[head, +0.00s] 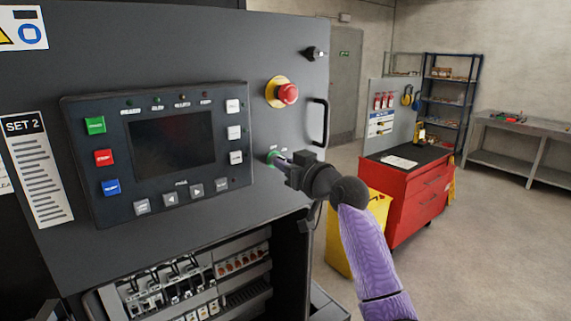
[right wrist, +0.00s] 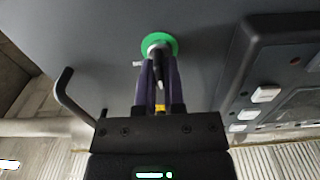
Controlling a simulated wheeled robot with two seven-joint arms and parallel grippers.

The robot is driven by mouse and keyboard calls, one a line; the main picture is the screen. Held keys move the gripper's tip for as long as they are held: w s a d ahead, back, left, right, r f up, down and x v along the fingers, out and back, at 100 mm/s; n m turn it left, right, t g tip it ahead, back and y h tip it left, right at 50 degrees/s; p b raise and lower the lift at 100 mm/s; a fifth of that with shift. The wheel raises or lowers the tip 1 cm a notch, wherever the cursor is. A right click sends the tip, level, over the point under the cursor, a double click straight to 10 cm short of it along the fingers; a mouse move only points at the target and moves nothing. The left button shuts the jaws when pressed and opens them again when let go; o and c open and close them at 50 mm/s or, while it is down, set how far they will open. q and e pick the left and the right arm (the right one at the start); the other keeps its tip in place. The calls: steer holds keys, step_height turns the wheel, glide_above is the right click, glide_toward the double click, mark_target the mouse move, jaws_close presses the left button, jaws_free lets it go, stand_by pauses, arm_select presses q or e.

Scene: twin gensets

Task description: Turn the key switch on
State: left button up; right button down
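The key switch (head: 271,157) has a green ring and sits on the dark control panel, below the emergency stop. In the right wrist view the key switch (right wrist: 158,42) shows its green ring, a pale metal barrel and a dark key part. My right gripper (head: 280,161) reaches it from the right, and its fingertips are at the switch. In the right wrist view my right gripper (right wrist: 159,70) has its two purplish fingers on either side of the dark key part, with little gap. The fingers partly hide the switch, and its turned position is not clear. My left gripper is not clearly seen.
A red emergency stop (head: 287,93) on a yellow base is above the switch. A black door handle (head: 319,122) stands out to the right. A display unit (head: 158,148) with buttons is to the left. A red tool cabinet (head: 413,195) stands behind on open floor.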

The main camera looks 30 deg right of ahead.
stand_by(0.4)
steer(key=m+p, duration=0.3)
steer(key=m, duration=0.2)
steer(key=shift+r, duration=0.15)
steer(key=m+p, duration=0.2)
steer(key=m, duration=0.1)
steer(key=shift+m, duration=0.4)
steer(key=shift+d+m+p, duration=0.1)
steer(key=shift+m+p, duration=0.6)
steer(key=shift+m, duration=1)
steer(key=c, duration=0.7)
jaws_free()
steer(key=shift+f, duration=0.2)
steer(key=shift+s, duration=0.1)
